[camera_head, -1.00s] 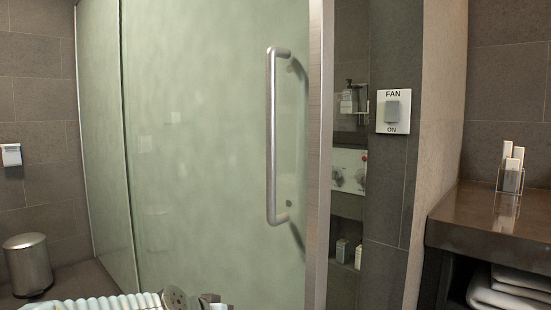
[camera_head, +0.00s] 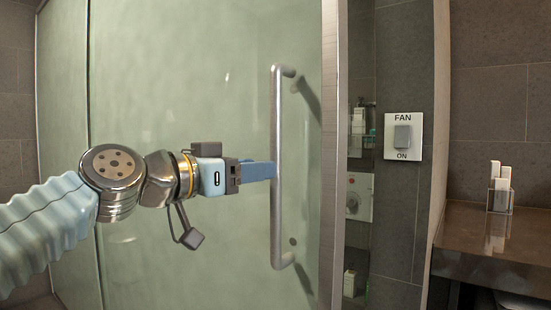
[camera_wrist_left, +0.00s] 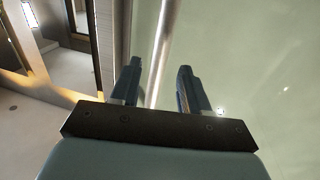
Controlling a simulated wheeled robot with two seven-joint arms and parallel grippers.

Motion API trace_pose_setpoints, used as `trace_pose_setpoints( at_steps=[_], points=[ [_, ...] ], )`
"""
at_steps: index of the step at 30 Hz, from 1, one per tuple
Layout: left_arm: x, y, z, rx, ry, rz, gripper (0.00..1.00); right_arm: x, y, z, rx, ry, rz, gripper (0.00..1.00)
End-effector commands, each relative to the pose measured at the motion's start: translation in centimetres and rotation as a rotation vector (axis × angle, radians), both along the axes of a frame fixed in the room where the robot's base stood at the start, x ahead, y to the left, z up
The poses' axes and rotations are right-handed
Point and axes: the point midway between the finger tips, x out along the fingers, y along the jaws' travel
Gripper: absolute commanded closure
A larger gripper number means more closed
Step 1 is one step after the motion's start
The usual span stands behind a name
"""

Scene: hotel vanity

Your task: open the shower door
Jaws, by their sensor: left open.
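The shower door (camera_head: 190,100) is a frosted greenish glass panel with a metal edge strip on its right. Its vertical metal bar handle (camera_head: 277,220) stands out from the glass near that edge. My left gripper (camera_head: 272,171) is open at the middle of the handle, with its blue fingers level with the bar. In the left wrist view the handle (camera_wrist_left: 164,40) runs between the two spread fingers (camera_wrist_left: 160,85), closer to the left one. I cannot tell whether either finger touches the bar. My right gripper is not in view.
Right of the door are a niche with bottles (camera_head: 358,125) and a wall switch plate marked FAN (camera_head: 416,137). A dark counter (camera_head: 480,235) with a small clear holder (camera_head: 500,190) stands at the far right.

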Motion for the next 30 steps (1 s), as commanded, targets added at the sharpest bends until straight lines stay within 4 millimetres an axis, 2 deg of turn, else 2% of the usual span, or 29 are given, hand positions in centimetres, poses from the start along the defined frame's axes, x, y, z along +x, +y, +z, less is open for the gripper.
trace_pose_setpoints(
  at_steps=[3,9,20,29,30],
  points=[
    [1.7,-1.9,0.3,-0.001,0.002,-0.002,0.55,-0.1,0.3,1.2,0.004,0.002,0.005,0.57],
    [3.5,-3.7,0.1,0.001,0.001,-0.001,0.55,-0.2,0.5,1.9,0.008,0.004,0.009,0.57],
    [3.9,-4.1,0.0,-0.001,-0.001,0.001,0.55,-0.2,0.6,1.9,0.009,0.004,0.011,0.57],
    [3.9,-4.1,0.0,0.0,0.0,0.001,0.99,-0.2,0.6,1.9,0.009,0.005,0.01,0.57],
    [3.9,-4.1,0.0,0.0,0.0,0.001,1.0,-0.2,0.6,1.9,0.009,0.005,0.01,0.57]
  ],
)
